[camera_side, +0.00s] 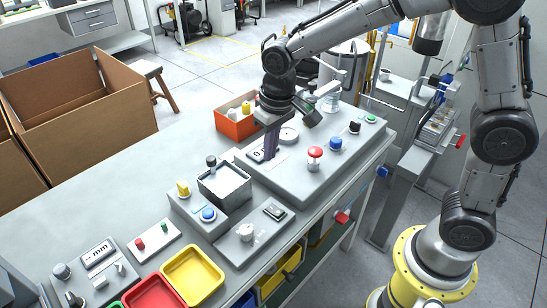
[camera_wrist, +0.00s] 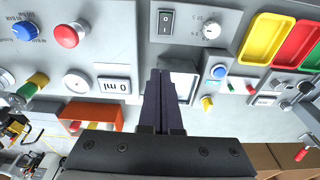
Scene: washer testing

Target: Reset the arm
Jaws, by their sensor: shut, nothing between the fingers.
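My gripper (camera_side: 270,152) is shut and empty, its fingers pointing down over the left part of the large grey test panel. In the wrist view its dark fingers (camera_wrist: 160,75) are together, and nothing shows between them. The panel (camera_side: 322,178) carries a red mushroom button (camera_side: 315,155), a blue knob (camera_side: 336,144), a black knob and a green button. A small display (camera_wrist: 114,85) and a round gauge (camera_wrist: 76,82) lie left of the fingers in the wrist view. I cannot tell whether the fingertips touch the panel.
A grey open-topped box (camera_side: 224,184) stands just left of my gripper. An orange bin (camera_side: 236,122) with parts stands behind it. Yellow (camera_side: 194,276) and red (camera_side: 153,293) trays are at the front. A cardboard box (camera_side: 70,100) is at far left. The table's left part is bare.

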